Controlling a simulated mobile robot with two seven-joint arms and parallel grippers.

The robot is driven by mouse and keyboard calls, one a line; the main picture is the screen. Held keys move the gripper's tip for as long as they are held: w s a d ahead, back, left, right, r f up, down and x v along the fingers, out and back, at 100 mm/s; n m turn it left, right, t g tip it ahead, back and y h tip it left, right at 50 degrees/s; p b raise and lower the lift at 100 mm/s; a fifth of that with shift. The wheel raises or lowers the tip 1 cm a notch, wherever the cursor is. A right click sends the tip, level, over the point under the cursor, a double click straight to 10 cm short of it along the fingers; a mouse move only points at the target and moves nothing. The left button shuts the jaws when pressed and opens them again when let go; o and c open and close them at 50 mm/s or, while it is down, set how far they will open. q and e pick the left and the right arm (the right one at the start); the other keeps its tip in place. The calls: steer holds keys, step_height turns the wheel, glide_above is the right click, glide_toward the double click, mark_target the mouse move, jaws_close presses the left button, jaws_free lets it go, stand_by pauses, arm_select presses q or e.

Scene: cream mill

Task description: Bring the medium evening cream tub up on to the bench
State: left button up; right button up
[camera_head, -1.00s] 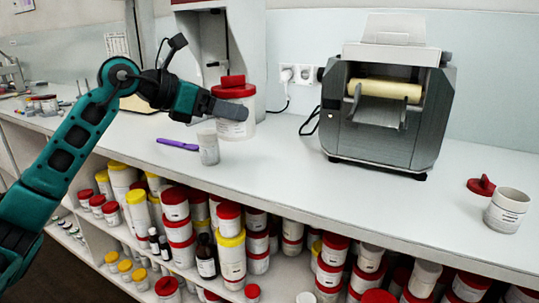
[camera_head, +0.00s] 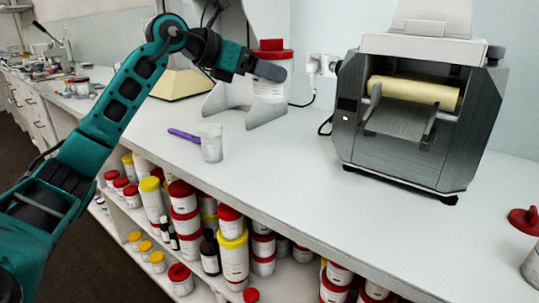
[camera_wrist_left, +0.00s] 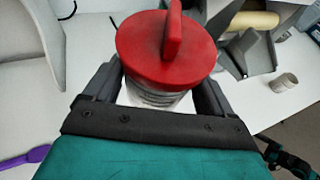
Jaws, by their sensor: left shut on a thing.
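A white tub (camera_head: 268,91) with a red lid stands out at the back of the bench (camera_head: 330,200) in the head view. Its label is too small to read. My left gripper (camera_head: 270,71) is across its upper part, just under the lid. The left wrist view shows the red lid (camera_wrist_left: 166,50) with its raised grip, and the tub's body between my two fingers. My left gripper is shut on this tub. The tub's bottom is partly hidden by a grey forked base, so I cannot tell whether it touches the bench. My right gripper is not in view.
The grey forked base (camera_head: 253,115) is close to the tub. A roller mill (camera_head: 415,125) stands to the right. Several tubs fill the shelves below. The bench front is mostly clear.

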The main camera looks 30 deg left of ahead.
arm_select(q)
steer(key=shift+f+b, duration=1.95)
steer(key=shift+f, duration=6.3)
steer(key=shift+f, duration=0.2)
steer(key=o, duration=1.1)
steer(key=shift+o, duration=0.2)
